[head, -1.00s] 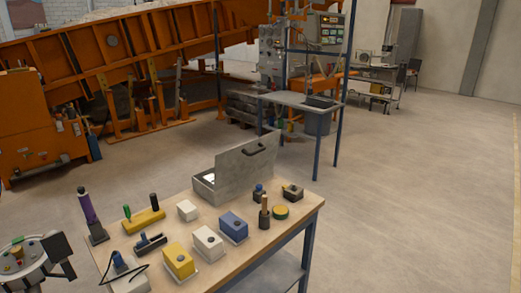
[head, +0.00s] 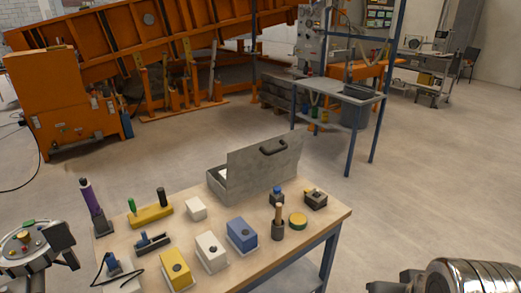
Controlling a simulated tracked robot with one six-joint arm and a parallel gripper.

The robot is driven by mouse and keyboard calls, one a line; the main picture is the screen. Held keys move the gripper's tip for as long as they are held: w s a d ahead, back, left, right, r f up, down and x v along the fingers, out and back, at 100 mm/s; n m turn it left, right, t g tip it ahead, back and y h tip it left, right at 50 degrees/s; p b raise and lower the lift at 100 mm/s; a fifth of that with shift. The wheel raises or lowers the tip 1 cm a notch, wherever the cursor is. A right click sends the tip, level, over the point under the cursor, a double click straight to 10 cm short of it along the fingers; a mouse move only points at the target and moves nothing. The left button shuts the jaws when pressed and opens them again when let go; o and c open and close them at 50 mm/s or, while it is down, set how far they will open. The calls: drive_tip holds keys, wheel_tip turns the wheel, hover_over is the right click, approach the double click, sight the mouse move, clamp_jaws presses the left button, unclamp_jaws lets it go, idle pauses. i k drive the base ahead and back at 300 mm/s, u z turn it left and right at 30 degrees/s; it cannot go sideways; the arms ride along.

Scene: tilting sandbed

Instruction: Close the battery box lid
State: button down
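The battery box (head: 217,188) is a low grey metal box at the back edge of the wooden table. Its lid (head: 250,174) is open, standing up as a broad flat grey panel. A dark handle (head: 273,147) is on the panel near its top right. A pale patch shows inside the box; the rest of the inside is mostly hidden. My gripper is not in view. A shiny metal part, which looks like a link of my arm, shows at the bottom right, well apart from the box.
The table (head: 335,212) carries a white block (head: 196,208), a blue box (head: 242,235), a yellow box (head: 176,268), a wooden-handled tool (head: 278,222) and a purple-handled tool (head: 92,198). A grey side table (head: 340,97) stands behind. Floor right of the table is clear.

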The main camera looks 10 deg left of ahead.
sight(246, 164)
drive_tip(key=u, duration=0.4)
drive_tip(key=i, duration=0.55)
drive_tip(key=u, duration=0.75)
drive_tip(key=i, duration=0.6)
drive_tip(key=u, duration=0.4)
